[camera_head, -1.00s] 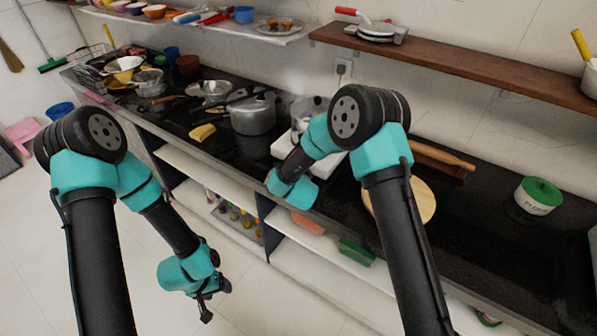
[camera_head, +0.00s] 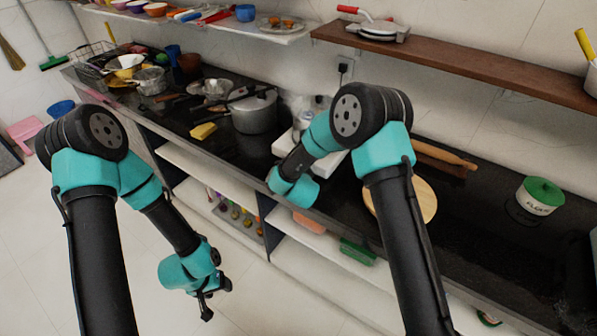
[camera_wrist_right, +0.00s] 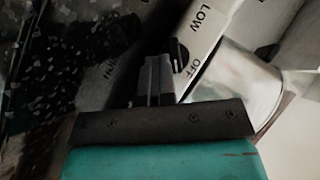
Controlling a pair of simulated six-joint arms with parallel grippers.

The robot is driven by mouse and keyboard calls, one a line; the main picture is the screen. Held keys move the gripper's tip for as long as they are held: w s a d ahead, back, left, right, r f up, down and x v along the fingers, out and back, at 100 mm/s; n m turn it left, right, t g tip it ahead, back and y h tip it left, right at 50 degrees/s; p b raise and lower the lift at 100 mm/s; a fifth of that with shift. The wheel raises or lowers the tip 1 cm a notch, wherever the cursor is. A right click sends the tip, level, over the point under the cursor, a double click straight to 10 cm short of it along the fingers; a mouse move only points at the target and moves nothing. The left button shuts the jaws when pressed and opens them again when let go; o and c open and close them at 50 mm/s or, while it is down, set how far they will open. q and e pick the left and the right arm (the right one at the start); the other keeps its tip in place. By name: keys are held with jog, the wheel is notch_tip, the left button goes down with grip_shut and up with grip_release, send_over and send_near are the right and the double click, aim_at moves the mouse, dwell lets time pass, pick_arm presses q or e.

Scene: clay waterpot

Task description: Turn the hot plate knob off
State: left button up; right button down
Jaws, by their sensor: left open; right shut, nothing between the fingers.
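The hot plate is a white unit (camera_head: 283,147) on the dark counter, partly hidden behind my right arm in the head view. In the right wrist view its pale panel (camera_wrist_right: 213,28) carries the words LOW and OFF. A small dark knob (camera_wrist_right: 178,51) stands at the panel's edge, beside OFF. My right gripper (camera_wrist_right: 157,65) is shut and empty, its fingertips close to the knob; I cannot tell whether they touch. The head view hides its fingers. My left gripper (camera_head: 207,303) is open and empty, low over the floor, well away from the counter.
A grey pressure cooker (camera_head: 254,112) stands left of the hot plate. A yellow sponge (camera_head: 203,131) lies near the counter's front edge. A brown shelf (camera_head: 470,67) runs above.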

jog(key=shift+w+a+r, duration=0.15)
jog(key=shift+w+r, duration=0.1)
jog(key=shift+r, duration=0.35)
jog(key=shift+s+r, duration=0.25)
jog(key=shift+s, duration=0.05)
jog(key=f+v, duration=0.1)
jog(key=v, duration=1.5)
jog(key=shift+s, duration=0.55)
jog(key=shift+r, duration=0.1)
